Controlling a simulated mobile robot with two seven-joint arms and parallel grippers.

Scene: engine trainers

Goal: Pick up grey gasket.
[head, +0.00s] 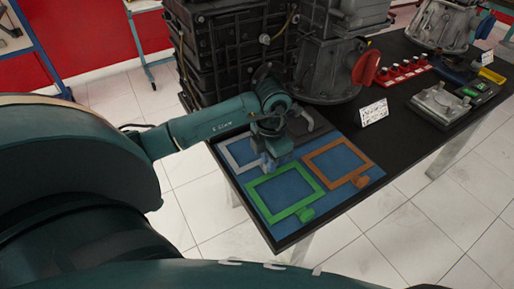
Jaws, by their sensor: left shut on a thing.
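The grey gasket (228,157) is a thin rectangular frame at the left of the blue mat (365,178) on the table's near end. My left gripper (270,162) is over its right side and hides that part. The gripper points down and is shut, apparently on the gasket's grey tab; the contact is small and partly hidden. I cannot tell whether the gasket is clear of the mat. My right gripper is not in view.
A green gasket (252,195) and an orange gasket (323,178) lie close by on the mat. Dark engine blocks (215,55) stand behind my left arm. A white label card (373,112), red-topped parts (400,72) and a grey metal part (440,103) are farther right on the black table.

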